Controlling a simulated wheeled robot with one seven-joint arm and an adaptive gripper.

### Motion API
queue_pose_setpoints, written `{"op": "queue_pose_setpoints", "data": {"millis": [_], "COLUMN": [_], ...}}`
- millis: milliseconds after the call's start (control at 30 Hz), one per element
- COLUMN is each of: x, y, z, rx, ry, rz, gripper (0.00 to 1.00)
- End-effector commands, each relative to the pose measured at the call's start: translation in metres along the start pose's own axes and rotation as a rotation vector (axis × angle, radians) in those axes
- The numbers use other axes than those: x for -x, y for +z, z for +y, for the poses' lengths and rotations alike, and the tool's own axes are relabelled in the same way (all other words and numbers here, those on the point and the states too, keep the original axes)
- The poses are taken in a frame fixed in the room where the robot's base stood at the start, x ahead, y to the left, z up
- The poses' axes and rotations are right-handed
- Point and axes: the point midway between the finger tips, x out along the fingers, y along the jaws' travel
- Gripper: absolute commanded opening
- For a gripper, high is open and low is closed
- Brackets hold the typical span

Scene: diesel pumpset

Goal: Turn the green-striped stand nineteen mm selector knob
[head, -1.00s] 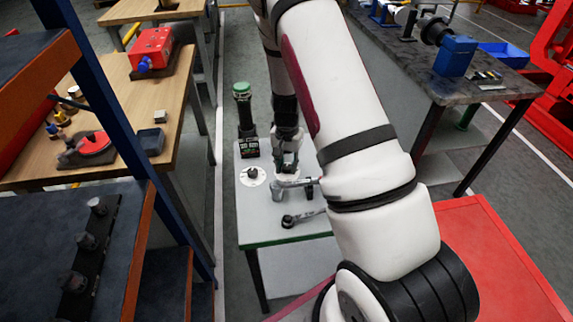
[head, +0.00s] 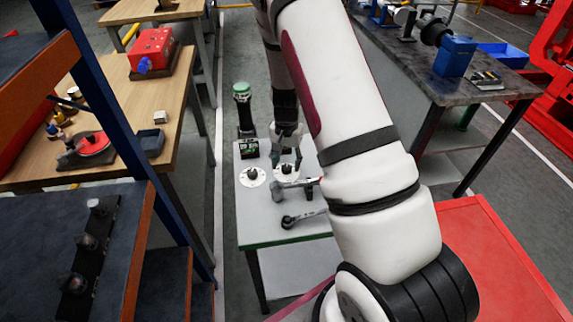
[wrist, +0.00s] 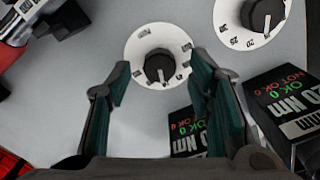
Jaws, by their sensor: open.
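The stand (head: 300,229) is a small light-topped table with a green front edge. It carries two white dials with black knobs. The right dial's knob (head: 286,168) is just below my gripper (head: 286,155) in the head view. In the wrist view this knob (wrist: 159,68) lies between and beyond the open fingertips of my gripper (wrist: 162,80), with nothing held. The other dial's knob (head: 252,173) is to the left in the head view and at the upper right in the wrist view (wrist: 266,16). I cannot tell from the markings which one is the nineteen mm selector.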

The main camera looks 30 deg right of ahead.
Motion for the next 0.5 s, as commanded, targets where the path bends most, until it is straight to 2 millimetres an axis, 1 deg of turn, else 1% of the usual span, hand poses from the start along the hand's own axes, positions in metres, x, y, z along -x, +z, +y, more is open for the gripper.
{"op": "queue_pose_setpoints", "data": {"millis": [33, 300, 400, 500], "x": [0.010, 0.066, 0.082, 0.093], "y": [-0.001, -0.001, 0.000, 0.000], "z": [-0.001, -0.001, -0.001, -0.001], "rx": [0.000, 0.001, 0.001, 0.000], "ry": [-0.002, -0.003, -0.003, -0.002], "rz": [0.003, 0.004, 0.003, 0.002], "gripper": [0.47, 0.47, 0.47, 0.47]}}
